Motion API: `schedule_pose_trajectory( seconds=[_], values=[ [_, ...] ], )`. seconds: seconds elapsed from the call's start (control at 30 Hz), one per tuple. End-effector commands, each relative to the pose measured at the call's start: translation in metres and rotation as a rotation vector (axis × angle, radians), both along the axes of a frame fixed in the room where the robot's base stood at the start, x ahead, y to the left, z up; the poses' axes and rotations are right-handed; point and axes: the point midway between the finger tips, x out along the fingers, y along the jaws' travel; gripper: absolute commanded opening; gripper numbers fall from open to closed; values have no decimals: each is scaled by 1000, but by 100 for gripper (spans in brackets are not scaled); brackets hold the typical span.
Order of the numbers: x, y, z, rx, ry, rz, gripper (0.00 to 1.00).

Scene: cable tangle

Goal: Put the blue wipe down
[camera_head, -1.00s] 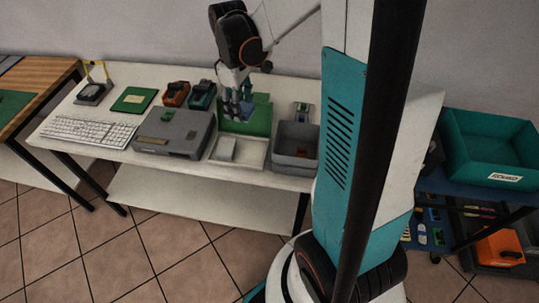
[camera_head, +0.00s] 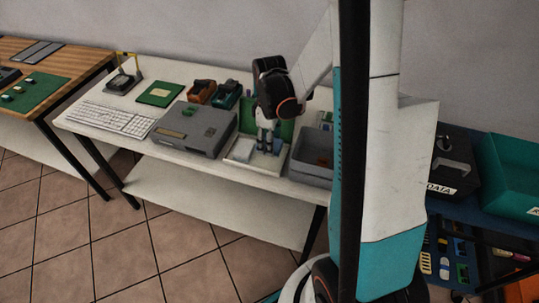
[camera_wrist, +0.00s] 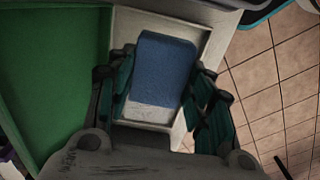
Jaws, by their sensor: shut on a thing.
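The blue wipe (camera_wrist: 165,68) is a soft-looking blue rectangle between the fingers of my gripper in the wrist view. My gripper (camera_head: 268,143) is shut on it, low over a shallow white tray (camera_head: 268,162) with a raised green panel (camera_head: 287,130) behind. In the wrist view the wipe is over the tray (camera_wrist: 208,40), with the green panel (camera_wrist: 50,75) to the left. A pale block (camera_head: 243,150) lies in the tray's left part. I cannot tell whether the wipe touches the tray floor. My fingers mostly hide it in the head view.
A grey case (camera_head: 192,130) stands close left of the tray, and a grey bin (camera_head: 312,160) close right. An orange device (camera_head: 201,92) and a teal device (camera_head: 227,95) stand behind the case. A keyboard (camera_head: 112,119) lies at the left. My column hides the table's right end.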

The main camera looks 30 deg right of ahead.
Motion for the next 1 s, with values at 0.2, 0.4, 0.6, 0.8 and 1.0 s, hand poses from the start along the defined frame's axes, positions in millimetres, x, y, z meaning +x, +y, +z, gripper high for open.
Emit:
schedule_pose_trajectory(
  seconds=[0.2,0.4,0.6,0.8,1.0],
  values=[
    [0,0,-14,0,0,0,22],
    [0,0,-43,0,0,0,22],
    [0,0,-50,0,0,0,22],
    [0,0,-51,0,0,0,22],
    [0,0,-52,0,0,0,68]
  ],
)
